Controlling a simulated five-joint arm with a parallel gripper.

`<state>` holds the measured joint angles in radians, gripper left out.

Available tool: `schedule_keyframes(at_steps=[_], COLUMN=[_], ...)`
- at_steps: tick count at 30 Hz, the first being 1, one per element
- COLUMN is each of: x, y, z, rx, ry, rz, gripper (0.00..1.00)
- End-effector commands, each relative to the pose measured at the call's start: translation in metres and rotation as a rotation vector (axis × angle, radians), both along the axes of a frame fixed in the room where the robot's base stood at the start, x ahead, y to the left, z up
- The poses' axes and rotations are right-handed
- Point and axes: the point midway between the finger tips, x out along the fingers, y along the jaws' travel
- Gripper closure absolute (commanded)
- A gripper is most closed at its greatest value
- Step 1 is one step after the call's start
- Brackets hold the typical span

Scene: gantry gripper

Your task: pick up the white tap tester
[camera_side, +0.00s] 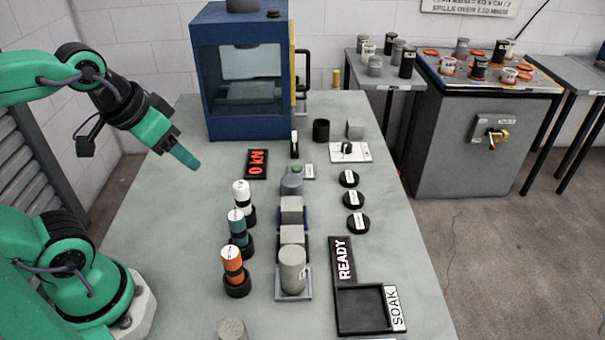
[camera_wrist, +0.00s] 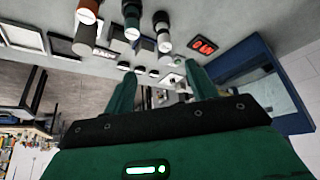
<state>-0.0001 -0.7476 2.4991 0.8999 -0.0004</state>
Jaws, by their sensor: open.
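The white tap tester (camera_side: 241,192) stands upright in a black holder on the grey bench, the farthest of a row of three. A teal tester (camera_side: 237,222) and an orange tester (camera_side: 232,261) stand nearer the camera in similar holders. In the wrist view the white tester (camera_wrist: 162,18) shows near the top edge, beside the teal one (camera_wrist: 132,10) and the orange one (camera_wrist: 88,8). My gripper (camera_side: 191,163) is above the bench, up and to the left of the white tester and apart from it. In the wrist view its two fingers (camera_wrist: 160,72) are spread, with nothing held between them.
A blue press cabinet (camera_side: 205,100) stands at the back. A red display (camera_side: 256,164) lies beyond the testers. Grey blocks and a cylinder (camera_side: 292,268) line the right of the row. A black tray (camera_side: 339,305) is at front right. The bench's left side is clear.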

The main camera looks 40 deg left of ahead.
Motion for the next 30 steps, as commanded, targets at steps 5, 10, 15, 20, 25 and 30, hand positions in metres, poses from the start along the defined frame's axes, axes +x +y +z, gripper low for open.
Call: schedule_keyframes(at_steps=[5,10,15,20,25,30], x=[0.006,0.018,0.037,0.055,0.074,0.091], y=[0.000,0.001,0.002,0.004,0.005,0.007], z=[-0.002,-0.009,-0.020,-0.035,-0.054,-0.076], rx=[-0.003,-0.010,-0.019,-0.027,-0.034,-0.040], ry=[0.022,0.070,0.139,0.206,0.276,0.348], rz=[0.008,0.024,0.050,0.075,0.103,0.132], gripper=[0.43,0.43,0.43,0.43,0.43,0.43])
